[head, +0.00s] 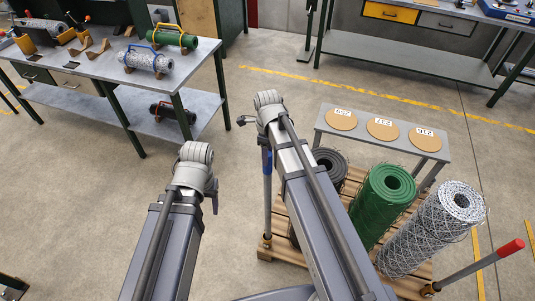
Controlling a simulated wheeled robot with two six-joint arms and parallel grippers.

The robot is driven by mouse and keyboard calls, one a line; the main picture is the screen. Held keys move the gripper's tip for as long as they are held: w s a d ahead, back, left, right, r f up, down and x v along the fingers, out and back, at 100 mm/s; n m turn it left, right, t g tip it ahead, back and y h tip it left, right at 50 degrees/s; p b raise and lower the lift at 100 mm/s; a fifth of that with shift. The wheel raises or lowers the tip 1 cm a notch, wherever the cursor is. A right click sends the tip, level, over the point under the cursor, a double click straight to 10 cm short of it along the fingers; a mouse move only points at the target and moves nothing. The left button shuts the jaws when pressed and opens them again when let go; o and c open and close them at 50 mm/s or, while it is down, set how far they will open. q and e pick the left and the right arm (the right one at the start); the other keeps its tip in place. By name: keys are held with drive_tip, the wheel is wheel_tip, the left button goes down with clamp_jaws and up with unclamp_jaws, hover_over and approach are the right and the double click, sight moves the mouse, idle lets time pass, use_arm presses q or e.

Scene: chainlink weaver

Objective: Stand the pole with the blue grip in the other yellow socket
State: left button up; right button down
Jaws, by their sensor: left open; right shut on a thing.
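The pole with the blue grip (267,163) hangs nearly upright below the wrist of my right arm. My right gripper (263,138) is shut on it near the top and is mostly hidden by my own wrist. The pole's lower end meets a small yellow socket (265,241) at the left corner of the pallet; I cannot tell whether it is seated inside. My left gripper (214,194) is open and empty, to the left of the pole, mostly hidden behind its wrist. A pole with a red grip (511,247) leans at the lower right, its foot in another yellow socket (429,290).
The wooden pallet (292,251) carries a dark roll (329,160), a green roll (382,200) and a silver mesh roll (437,225). Behind it stands a grey bench (360,147) with numbered discs. A workbench (95,70) stands left. Floor between is clear.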

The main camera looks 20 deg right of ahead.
sight(268, 174)
drive_tip(key=shift+f+b, duration=5.35)
drive_tip(key=shift+f, duration=0.4)
drive_tip(key=shift+c, duration=1.7)
unclamp_jaws()
drive_tip(key=shift+r, duration=0.1)
wheel_tip(268, 174, up, 8)
drive_tip(key=p, duration=0.8)
